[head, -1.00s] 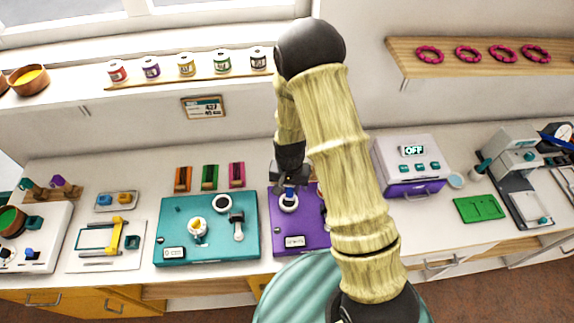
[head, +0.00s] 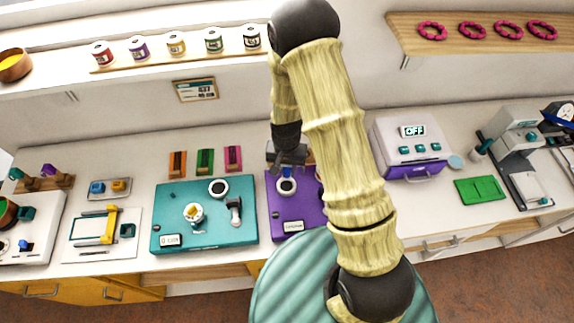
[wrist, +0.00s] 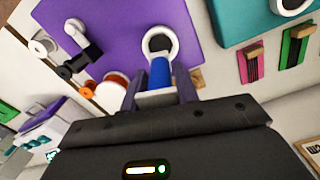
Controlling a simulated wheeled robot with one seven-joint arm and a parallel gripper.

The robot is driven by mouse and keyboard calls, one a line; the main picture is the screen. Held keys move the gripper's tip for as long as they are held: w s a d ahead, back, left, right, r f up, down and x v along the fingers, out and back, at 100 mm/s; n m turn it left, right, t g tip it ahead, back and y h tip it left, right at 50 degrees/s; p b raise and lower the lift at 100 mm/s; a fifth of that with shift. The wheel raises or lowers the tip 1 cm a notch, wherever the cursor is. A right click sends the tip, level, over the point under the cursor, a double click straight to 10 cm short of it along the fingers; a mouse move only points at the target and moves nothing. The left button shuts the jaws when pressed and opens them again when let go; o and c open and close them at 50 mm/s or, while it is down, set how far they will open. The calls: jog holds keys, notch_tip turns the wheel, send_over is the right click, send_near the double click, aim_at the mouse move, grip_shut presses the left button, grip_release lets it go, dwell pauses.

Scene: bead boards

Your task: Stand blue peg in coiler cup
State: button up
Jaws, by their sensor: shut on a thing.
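The blue peg (wrist: 160,73) is between the two fingers of my gripper (wrist: 163,88), which is shut on it. In the wrist view the peg's far end meets or overlaps the near rim of a white cup (wrist: 174,44) with a dark opening. The opening still shows, so the peg does not fill it; I cannot tell whether they touch. The cup stands on a purple board (wrist: 120,25). In the head view my gripper (head: 287,164) is just behind and above this cup (head: 286,187) on the purple board (head: 285,210). My arm hides the board's right part.
A teal board (head: 190,238) with its own cup and lever lies to the left. Orange, green and pink blocks (head: 205,161) stand behind it. A white machine with a purple drawer (head: 408,150) is to the right. A shelf with spools (head: 175,44) is above.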

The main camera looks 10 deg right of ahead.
aim_at(286, 177)
notch_tip(286, 177, down, 3)
jog(key=shift+s+a+r+b, duration=0.1)
jog(key=shift+s+b, duration=0.05)
jog(key=shift+b, duration=0.7)
jog(key=shift+f, duration=0.5)
jog(key=shift+f+b, duration=0.15)
jog(key=shift+b, duration=0.3)
jog(key=shift+f, duration=0.4)
jog(key=shift+f+b, duration=0.45)
jog(key=shift+b, duration=0.2)
